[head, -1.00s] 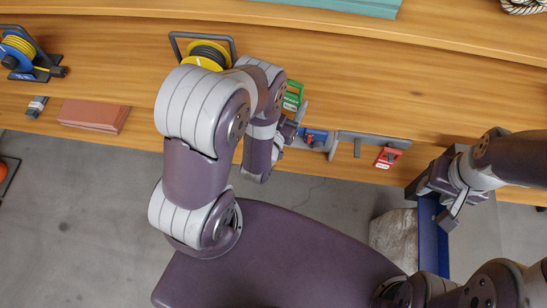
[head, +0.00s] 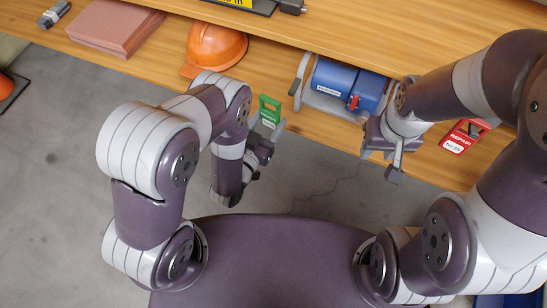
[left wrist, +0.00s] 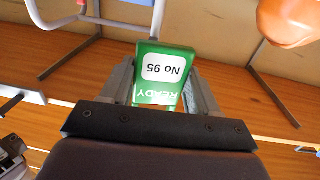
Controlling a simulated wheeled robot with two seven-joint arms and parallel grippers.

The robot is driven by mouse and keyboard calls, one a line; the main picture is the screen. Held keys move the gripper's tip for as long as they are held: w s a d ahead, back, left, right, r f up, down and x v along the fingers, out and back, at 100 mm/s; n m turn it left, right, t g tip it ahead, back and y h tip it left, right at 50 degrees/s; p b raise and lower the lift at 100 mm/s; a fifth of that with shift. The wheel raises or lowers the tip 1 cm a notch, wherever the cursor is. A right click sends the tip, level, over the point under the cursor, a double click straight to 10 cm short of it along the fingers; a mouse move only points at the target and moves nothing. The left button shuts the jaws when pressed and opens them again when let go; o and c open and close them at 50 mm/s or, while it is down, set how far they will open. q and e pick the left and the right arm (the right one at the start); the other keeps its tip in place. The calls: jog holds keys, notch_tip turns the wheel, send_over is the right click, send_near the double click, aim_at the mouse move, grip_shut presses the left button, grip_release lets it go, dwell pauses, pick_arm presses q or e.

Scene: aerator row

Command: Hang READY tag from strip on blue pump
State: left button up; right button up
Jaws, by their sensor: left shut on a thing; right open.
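The green READY tag (head: 270,108) is held upright in my left gripper (head: 266,128). In the left wrist view the tag (left wrist: 165,72) reads "READY" and "No 95", upside down, between the two fingers (left wrist: 163,88). The blue pump (head: 333,78) sits on the wooden bench in a grey frame, with a red part at its lower right. The tag is left of and in front of the pump, apart from it in the head view. My right gripper (head: 388,160) is open and empty, in front of the pump's right side. The strip is not clearly visible.
A red REPAIR tag (head: 462,137) is at the right, near the bench's front edge. An orange helmet (head: 215,48) lies left of the pump. Reddish-brown boards (head: 115,27) lie further left. A raised shelf (head: 400,38) runs behind the pump.

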pick_arm(q)
jog(key=shift+m+h, duration=0.4)
jog(key=shift+h, duration=0.1)
jog(key=f, duration=0.1)
jog(key=d+f+b, duration=0.1)
jog(key=f, duration=0.1)
jog(key=d+f+b, duration=0.1)
jog(key=shift+d+f, duration=0.15)
jog(key=shift+w+a+f+b+x, duration=0.15)
jog(key=shift+b+x, duration=0.4)
jog(key=shift+x, duration=1.05)
jog(key=shift+w+a+f+b+x, duration=0.1)
jog(key=shift+a+b+x, duration=0.35)
jog(key=shift+x, duration=1.15)
jog(key=shift+w+f+b+x, duration=0.1)
jog(key=shift+b+x, duration=0.6)
jog(key=shift+x, duration=0.85)
jog(key=shift+w+d+f+b, duration=0.15)
jog(key=shift+w+f+b, duration=0.15)
jog(key=shift+f+b, duration=0.15)
jog(key=shift+w+f, duration=0.15)
jog(key=shift+c, duration=0.6)
pick_arm(e)
notch_tip(320, 180, down, 9)
pick_arm(q)
jog(key=o, duration=1.2)
